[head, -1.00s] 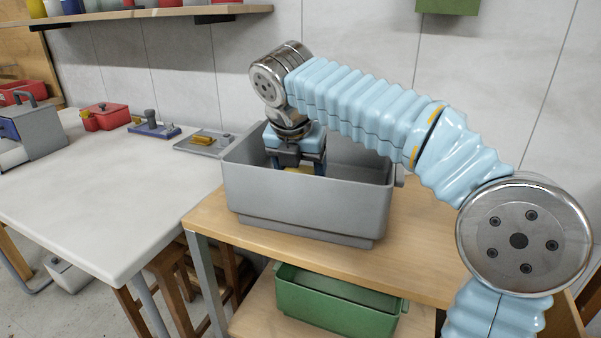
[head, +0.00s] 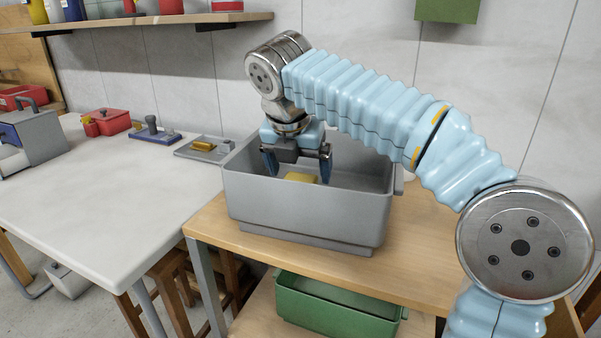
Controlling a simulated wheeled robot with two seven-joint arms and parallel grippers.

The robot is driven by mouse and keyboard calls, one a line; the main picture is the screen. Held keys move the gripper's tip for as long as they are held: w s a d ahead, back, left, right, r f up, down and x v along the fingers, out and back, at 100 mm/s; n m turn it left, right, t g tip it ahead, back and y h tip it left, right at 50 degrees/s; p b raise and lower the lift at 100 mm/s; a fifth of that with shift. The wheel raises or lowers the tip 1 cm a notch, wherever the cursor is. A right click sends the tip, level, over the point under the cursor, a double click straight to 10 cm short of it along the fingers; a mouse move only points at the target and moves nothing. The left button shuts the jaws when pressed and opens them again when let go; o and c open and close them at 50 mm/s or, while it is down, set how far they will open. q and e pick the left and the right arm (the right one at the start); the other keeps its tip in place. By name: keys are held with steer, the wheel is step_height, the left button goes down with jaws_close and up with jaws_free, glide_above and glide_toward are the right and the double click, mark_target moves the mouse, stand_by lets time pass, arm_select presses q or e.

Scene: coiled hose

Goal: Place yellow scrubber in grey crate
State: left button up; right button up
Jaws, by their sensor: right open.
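The yellow scrubber (head: 301,178) lies inside the grey crate (head: 305,213), its lower part hidden by the crate's front wall. The crate stands on a wooden table. My right gripper (head: 297,178) is over the crate with its fingers spread apart, pointing down, one on each side above the scrubber. It is open and holds nothing. My left gripper is not in the head view.
A white table (head: 95,205) on the left carries a grey tray with a yellow block (head: 203,146), a blue item (head: 153,132), a red box (head: 108,121) and a grey toolbox (head: 33,140). A green crate (head: 335,308) sits on the lower shelf.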

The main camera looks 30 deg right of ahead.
steer(key=p+v, duration=0.2)
steer(key=v, duration=0.7)
